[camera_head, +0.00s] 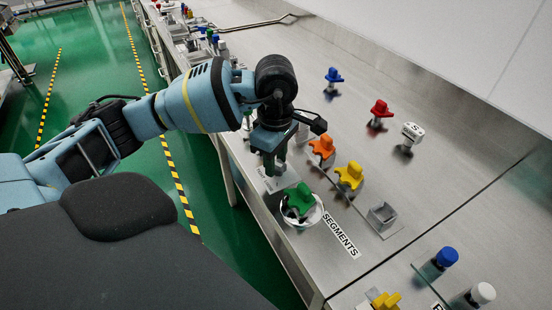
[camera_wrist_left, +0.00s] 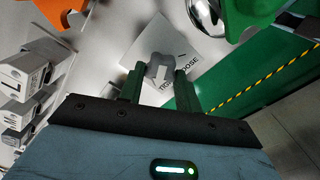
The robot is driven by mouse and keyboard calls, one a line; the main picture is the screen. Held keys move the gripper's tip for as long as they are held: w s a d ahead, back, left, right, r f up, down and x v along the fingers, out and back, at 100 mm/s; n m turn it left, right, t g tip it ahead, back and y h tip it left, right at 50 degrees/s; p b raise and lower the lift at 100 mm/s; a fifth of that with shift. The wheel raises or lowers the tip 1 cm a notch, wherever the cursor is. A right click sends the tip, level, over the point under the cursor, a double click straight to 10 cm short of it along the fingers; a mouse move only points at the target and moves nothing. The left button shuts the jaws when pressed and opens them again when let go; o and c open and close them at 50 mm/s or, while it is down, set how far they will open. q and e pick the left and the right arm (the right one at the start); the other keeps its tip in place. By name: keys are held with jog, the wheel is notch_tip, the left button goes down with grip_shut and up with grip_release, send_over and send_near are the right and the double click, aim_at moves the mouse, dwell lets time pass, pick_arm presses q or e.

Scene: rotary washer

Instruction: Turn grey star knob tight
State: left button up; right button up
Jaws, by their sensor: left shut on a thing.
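The grey star knob (camera_wrist_left: 157,66) shows in the left wrist view, between the two green fingers of my left gripper (camera_wrist_left: 159,78). The fingers are shut on it from both sides. It stands over a pale plate (camera_wrist_left: 192,60) lettered with "TIGHT" and "LOOSE", partly covered by the knob and fingers. In the head view my left gripper (camera_head: 274,168) points down at the front edge of the steel table, and it hides most of the knob. The plate's lettered edge (camera_head: 265,180) shows just below it. My right gripper is not in view.
A green knob piece (camera_head: 299,198) sits in a round white dish beside the "SEGMENTS" label (camera_head: 341,236). Orange (camera_head: 322,147) and yellow (camera_head: 350,176) pieces stand close right of the gripper. Red (camera_head: 380,109) and blue (camera_head: 334,75) ones stand farther back.

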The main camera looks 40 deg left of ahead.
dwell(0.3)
pick_arm(q)
jog(key=o, duration=1)
jog(key=shift+c, duration=0.2)
jog(key=shift+r, duration=0.1)
notch_tip(320, 180, up, 8)
jog(key=shift+f, duration=0.2)
jog(key=shift+s, duration=0.1)
